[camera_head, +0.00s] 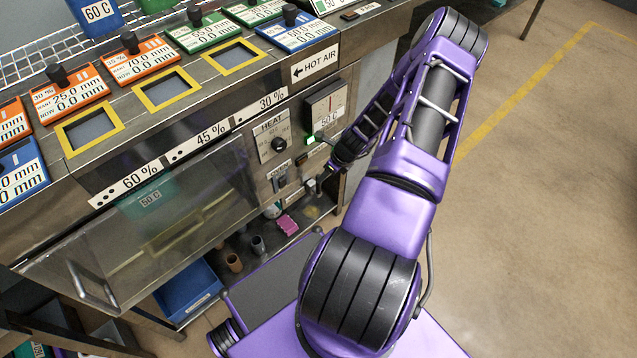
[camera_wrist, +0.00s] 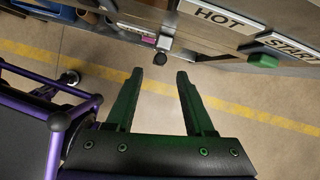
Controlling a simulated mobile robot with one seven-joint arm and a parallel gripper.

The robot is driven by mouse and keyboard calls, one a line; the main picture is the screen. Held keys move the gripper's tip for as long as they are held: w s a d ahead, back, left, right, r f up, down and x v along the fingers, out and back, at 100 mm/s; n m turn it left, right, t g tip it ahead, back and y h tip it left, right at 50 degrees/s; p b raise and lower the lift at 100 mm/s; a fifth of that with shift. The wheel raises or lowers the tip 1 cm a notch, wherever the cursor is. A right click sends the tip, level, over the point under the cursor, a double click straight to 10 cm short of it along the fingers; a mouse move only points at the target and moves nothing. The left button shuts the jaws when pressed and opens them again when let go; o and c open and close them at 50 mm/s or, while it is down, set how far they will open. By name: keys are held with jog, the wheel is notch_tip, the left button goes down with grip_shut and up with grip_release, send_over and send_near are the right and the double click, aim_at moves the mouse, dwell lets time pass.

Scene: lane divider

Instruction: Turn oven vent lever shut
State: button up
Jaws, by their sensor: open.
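A small lever with a round black knob (camera_wrist: 160,58) stands out from the oven front in the wrist view. It looks like the vent lever, though its label is not readable. My gripper (camera_wrist: 159,74) is open and empty, with its two dark green fingers on either side of the line to the knob. The knob is just beyond the fingertips, apart from them. In the head view my arm reaches down to the right end of the oven panel (camera_head: 288,122). There my wrist hides most of the gripper, and I cannot make out the lever clearly.
A green button (camera_wrist: 263,60) sits beside the START label, near the HOT label (camera_wrist: 222,17). The glass oven door (camera_head: 150,215) is at left. A pink item (camera_head: 287,225) lies on the lower shelf. Open floor (camera_head: 540,180) is at right.

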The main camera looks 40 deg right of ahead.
aim_at(318, 186)
jog(key=x, duration=0.8)
jog(key=shift+f+b, duration=0.1)
jog(key=shift+b, duration=0.3)
grip_shut()
dwell(0.9)
